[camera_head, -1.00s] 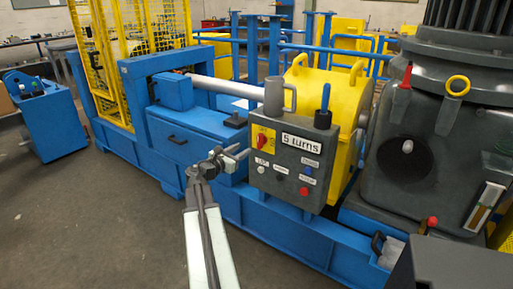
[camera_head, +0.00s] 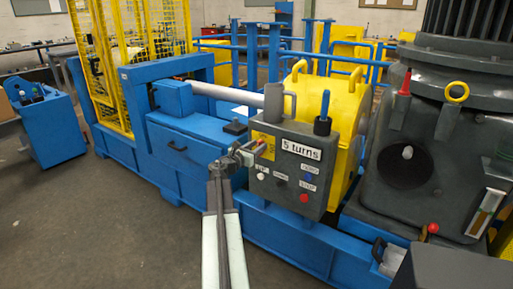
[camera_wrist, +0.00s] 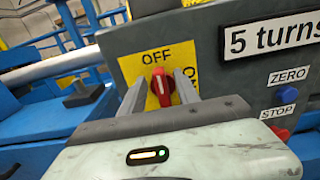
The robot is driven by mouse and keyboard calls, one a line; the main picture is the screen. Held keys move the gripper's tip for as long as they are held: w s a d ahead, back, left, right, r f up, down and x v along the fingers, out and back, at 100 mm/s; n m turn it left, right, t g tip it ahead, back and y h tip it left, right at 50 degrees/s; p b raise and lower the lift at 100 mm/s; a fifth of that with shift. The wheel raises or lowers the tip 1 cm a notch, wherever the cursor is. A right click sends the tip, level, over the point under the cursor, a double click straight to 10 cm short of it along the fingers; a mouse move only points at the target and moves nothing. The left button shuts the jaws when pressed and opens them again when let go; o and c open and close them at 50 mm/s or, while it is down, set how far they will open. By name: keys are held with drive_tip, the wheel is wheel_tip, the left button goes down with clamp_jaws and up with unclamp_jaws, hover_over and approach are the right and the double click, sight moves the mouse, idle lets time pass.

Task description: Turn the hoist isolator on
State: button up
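The hoist isolator is a red rotary knob (camera_wrist: 162,88) on a yellow plate (camera_wrist: 129,68) marked OFF at the top, with ON partly hidden at the right. The knob's white mark points up towards OFF. My gripper (camera_wrist: 160,77) is open, with one finger on each side of the knob in the wrist view. I see a gap between knob and fingers; whether the tips reach around it I cannot tell. In the head view my gripper (camera_head: 257,149) is at the upper left of the grey control box (camera_head: 270,190) and partly hides the knob.
The box also carries a "5 turns" label (camera_head: 301,150), a blue ZERO button (camera_head: 308,177), a red STOP button (camera_head: 304,198) and a blue-handled lever (camera_head: 322,115). A yellow housing (camera_head: 342,105) stands behind it. Open floor (camera_head: 110,220) lies to the left.

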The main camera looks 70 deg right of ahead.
clamp_jaws()
drive_tip(key=shift+a, duration=0.15)
drive_tip(key=m, duration=0.6)
drive_tip(key=s+f+m+b, duration=0.1)
drive_tip(key=m, duration=1)
drive_tip(key=shift+s+f+m+b, duration=0.25)
drive_tip(key=shift+f+m+b, duration=0.05)
drive_tip(key=shift+f+b, duration=0.1)
idle(0.4)
unclamp_jaws()
drive_tip(key=shift+a+m, duration=0.1)
drive_tip(key=shift+m, duration=0.2)
